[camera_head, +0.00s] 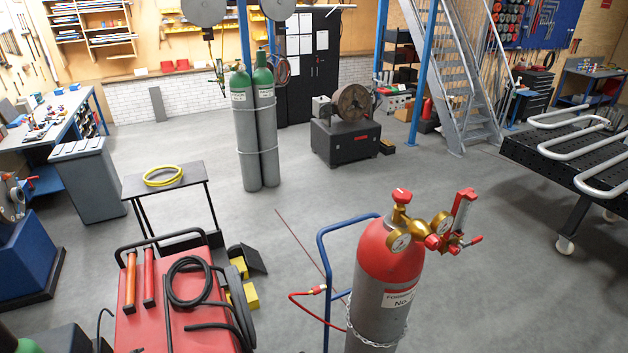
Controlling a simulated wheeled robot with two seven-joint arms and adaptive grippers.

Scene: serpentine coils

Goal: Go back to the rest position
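Neither of my grippers shows in the head view, so their state and place are hidden from me. White serpentine coils (578,141) lie on a black perforated table (533,142) at the right edge, partly cut off by the frame.
A red-topped gas cylinder (389,270) with gauges stands close in front on a blue trolley (323,243). A red machine (180,318) with hoses is at lower left, behind it a small table (192,177) with a yellow hose (163,176). Grey floor (330,195) lies open in the middle.

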